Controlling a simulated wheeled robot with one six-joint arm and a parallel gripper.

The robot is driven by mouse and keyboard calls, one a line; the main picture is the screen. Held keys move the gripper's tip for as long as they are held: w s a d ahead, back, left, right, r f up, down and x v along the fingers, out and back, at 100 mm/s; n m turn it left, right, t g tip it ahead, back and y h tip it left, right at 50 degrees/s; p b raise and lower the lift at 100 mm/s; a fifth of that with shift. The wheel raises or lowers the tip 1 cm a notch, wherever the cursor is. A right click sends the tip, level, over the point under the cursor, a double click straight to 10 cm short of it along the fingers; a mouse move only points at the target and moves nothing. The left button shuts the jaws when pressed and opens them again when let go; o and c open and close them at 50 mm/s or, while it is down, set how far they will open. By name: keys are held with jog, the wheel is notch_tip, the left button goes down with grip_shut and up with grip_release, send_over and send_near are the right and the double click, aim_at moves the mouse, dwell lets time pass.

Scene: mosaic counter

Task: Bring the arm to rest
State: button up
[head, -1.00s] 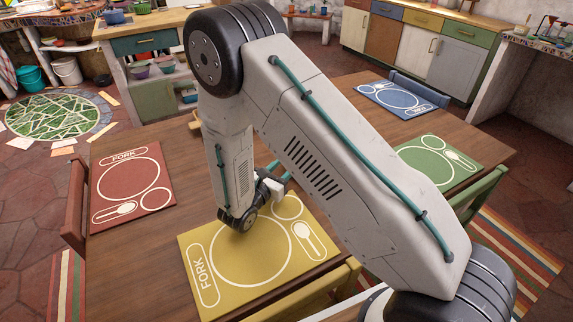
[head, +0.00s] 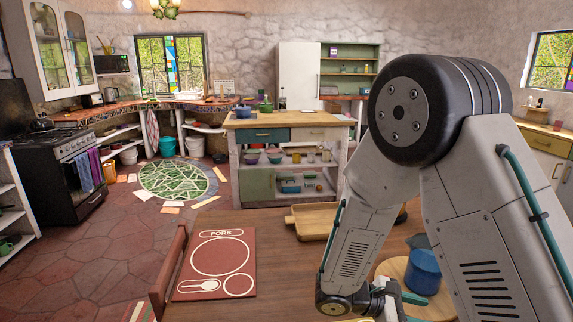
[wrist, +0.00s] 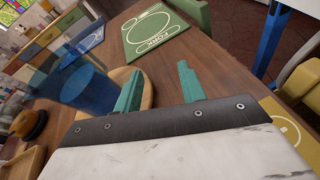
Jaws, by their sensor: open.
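My arm is bent over the wooden table in the head view, with its elbow high at the right. My gripper (head: 402,300) hangs low near the bottom edge, partly cut off. In the wrist view my gripper (wrist: 158,88) shows two teal fingers apart, with nothing between them.
A blue jug (head: 424,268) stands on a round wooden board (head: 391,268), close beside my gripper and partly hidden by my arm. A wooden tray (head: 310,222) and a red placemat (head: 218,262) lie to the left. Green (wrist: 158,30) and yellow (wrist: 288,128) placemats show in the wrist view.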

jog(key=s+a+r+m+t+y, duration=0.2)
jog(key=s+a+r+m+y, duration=0.1)
jog(key=s+r+m+y, duration=1.1)
jog(key=s+r, duration=0.6)
jog(key=r, duration=0.1)
jog(key=shift+r+m+y, duration=0.15)
jog(key=shift+m+y, duration=0.15)
jog(key=shift+m, duration=0.1)
jog(key=shift+a, duration=0.15)
jog(key=shift+c, duration=0.4)
